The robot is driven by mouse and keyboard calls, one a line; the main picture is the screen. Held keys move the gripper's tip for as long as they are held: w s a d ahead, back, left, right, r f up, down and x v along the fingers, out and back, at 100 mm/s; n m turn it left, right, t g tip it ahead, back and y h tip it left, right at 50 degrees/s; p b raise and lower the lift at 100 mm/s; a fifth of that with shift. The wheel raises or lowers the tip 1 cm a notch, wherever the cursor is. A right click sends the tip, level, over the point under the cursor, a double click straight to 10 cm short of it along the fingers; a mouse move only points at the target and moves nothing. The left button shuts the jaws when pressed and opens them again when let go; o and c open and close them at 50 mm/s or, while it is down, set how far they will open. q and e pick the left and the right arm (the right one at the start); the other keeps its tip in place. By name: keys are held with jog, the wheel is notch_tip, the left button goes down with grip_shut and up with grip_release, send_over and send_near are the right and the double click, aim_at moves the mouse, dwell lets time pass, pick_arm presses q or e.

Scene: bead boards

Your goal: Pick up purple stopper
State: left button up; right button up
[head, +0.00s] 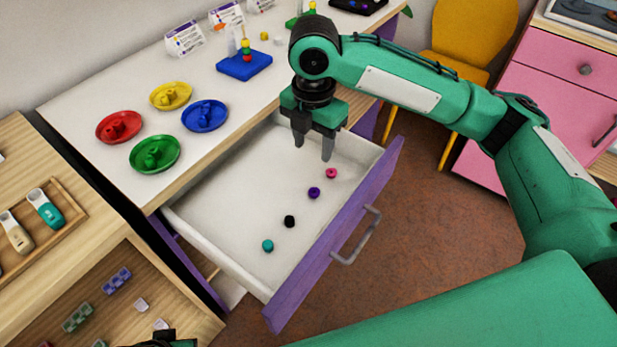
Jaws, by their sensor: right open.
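The purple stopper (314,193) lies on the floor of the open drawer (225,197), near its purple front. A pink stopper (331,173) lies just behind it to the right. A black stopper (290,221) and a teal stopper (268,245) lie nearer, to the left. My right gripper (313,154) points down over the far right part of the drawer, open and empty, behind the purple stopper in the picture. Only a dark bit at the bottom edge may belong to my left arm; its jaws do not show.
The drawer's purple front (345,235) has a grey handle (358,237). On the white table (85,95) stand red, yellow, blue and green dishes and a blue bead board (244,64). A wooden shelf unit (100,235) stands at left. A yellow chair (470,35) stands behind.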

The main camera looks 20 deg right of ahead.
jog(key=b, duration=0.1)
send_near(314, 187)
jog(key=s, duration=0.1)
jog(key=f, duration=0.3)
jog(key=shift+w+a, duration=0.1)
jog(key=shift+a, duration=0.2)
jog(key=f+b, duration=0.1)
jog(key=f, duration=0.3)
jog(key=shift+s+d+f+b, duration=0.2)
jog(key=shift+b, duration=0.15)
pick_arm(q)
jog(key=d, duration=0.1)
jog(key=w+d+r+t, duration=0.1)
jog(key=d+t+h, duration=0.1)
jog(key=shift+w+d+r, duration=0.1)
jog(key=shift+w+r, duration=0.1)
jog(key=shift+w, duration=0.15)
pick_arm(e)
jog(key=shift+f, duration=0.45)
jog(key=c, duration=1)
